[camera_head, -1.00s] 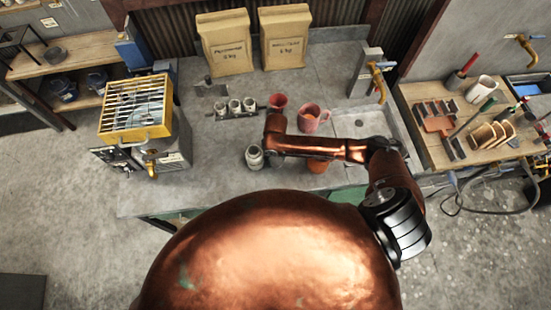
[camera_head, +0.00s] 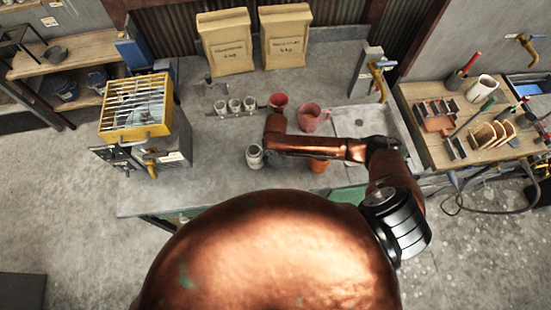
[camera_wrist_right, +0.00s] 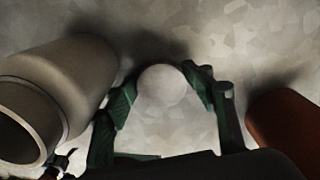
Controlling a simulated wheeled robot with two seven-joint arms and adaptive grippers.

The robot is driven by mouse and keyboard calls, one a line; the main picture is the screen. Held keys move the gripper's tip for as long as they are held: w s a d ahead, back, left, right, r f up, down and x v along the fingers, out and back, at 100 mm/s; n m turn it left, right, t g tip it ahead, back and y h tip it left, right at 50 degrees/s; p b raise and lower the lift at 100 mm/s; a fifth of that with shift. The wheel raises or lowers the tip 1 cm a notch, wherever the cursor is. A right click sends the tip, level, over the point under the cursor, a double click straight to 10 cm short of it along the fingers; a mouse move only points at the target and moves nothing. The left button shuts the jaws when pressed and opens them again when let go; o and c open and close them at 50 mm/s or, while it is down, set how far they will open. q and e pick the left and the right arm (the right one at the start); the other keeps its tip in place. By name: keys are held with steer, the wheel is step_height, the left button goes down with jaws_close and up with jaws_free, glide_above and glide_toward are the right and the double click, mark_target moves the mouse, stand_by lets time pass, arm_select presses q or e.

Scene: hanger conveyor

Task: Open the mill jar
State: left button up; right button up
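The mill jar is most likely the small grey jar (camera_head: 255,157) on the bench, just left of my right forearm. In the right wrist view a grey cylinder (camera_wrist_right: 80,75) at the left, probably this jar, shows a dark, open mouth. My right gripper (camera_wrist_right: 163,92) has its green fingers on both sides of a pale round piece (camera_wrist_right: 168,88), seemingly touching it. The piece may be the jar's lid, but I cannot be sure. In the head view my arm hides this gripper. My left gripper is not in view.
A terracotta pot (camera_head: 318,166) stands partly under my arm; a reddish shape (camera_wrist_right: 287,130) is right of the gripper. A pink mug (camera_head: 310,119), red cup (camera_head: 278,101) and several small cups (camera_head: 235,106) stand behind. A yellow-topped machine (camera_head: 137,108) is at left. Bench between is clear.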

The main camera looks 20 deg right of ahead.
mark_target(275, 160)
steer(key=shift+r, duration=0.35)
step_height(275, 160, up, 12)
steer(key=b, duration=0.1)
steer(key=shift+a+f, duration=0.1)
steer(key=shift+a, duration=0.05)
